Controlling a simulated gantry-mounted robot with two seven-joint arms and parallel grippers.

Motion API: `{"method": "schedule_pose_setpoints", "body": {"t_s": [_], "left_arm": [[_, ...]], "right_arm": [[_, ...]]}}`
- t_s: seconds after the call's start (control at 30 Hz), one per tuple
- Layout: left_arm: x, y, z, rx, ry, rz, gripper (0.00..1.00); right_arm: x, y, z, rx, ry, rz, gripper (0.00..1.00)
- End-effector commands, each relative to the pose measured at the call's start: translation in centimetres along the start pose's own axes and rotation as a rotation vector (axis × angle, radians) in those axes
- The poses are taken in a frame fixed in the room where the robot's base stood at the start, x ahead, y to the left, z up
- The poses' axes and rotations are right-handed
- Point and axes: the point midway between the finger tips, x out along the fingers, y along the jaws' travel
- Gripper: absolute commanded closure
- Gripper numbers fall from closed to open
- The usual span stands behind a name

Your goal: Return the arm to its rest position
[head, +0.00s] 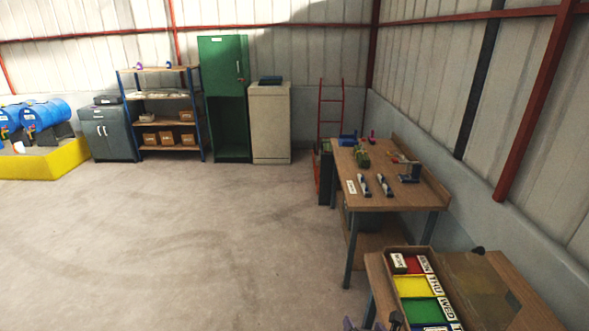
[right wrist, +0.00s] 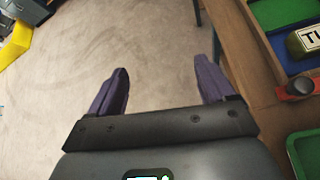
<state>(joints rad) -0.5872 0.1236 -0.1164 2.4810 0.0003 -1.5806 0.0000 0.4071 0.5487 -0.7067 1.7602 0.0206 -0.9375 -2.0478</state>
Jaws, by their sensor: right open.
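My right gripper (right wrist: 162,82) is open and empty in the right wrist view, with its two purple fingers spread apart over the concrete floor. The wooden bench edge lies just right of the fingers. In the head view only the purple tips of my right gripper (head: 364,325) show at the bottom edge, left of the near bench. My left gripper is not in view. I see no autoclave that I can make out.
The near bench (head: 512,273) holds a tray with red, yellow, green and blue day-labelled compartments. A second bench (head: 400,197) with tools stands beyond it. A green cabinet (head: 227,130) and shelves (head: 163,101) stand at the back. The floor (head: 180,235) on the left is clear.

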Motion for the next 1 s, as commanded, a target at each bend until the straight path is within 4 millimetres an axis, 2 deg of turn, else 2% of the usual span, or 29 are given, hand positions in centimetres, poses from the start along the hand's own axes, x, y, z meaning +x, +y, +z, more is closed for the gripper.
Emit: {"method": "schedule_pose_setpoints", "body": {"t_s": [0.27,0.37,0.47,0.6,0.7,0.8,1.0], "left_arm": [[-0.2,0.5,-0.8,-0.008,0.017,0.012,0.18],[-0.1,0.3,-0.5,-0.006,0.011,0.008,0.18],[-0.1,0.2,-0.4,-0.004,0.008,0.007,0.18],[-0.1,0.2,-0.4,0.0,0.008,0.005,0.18],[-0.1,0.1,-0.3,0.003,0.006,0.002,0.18],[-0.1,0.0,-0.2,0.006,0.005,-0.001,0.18],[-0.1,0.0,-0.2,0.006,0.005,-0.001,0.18]], "right_arm": [[-3.7,1.1,-5.6,0.486,0.113,-0.033,0.17],[-5.8,1.1,-8.1,0.735,0.163,-0.076,0.17],[-8.7,0.6,-11.1,1.064,0.216,-0.161,0.17],[-13.5,-1.4,-14.8,1.571,0.245,-0.349,0.17],[-16.8,-3.0,-17.0,1.88,0.22,-0.499,0.17],[-19.7,-4.7,-18.6,2.129,0.166,-0.641,0.17],[-25.1,-7.7,-21.2,2.513,-0.009,-0.903,0.17]]}}
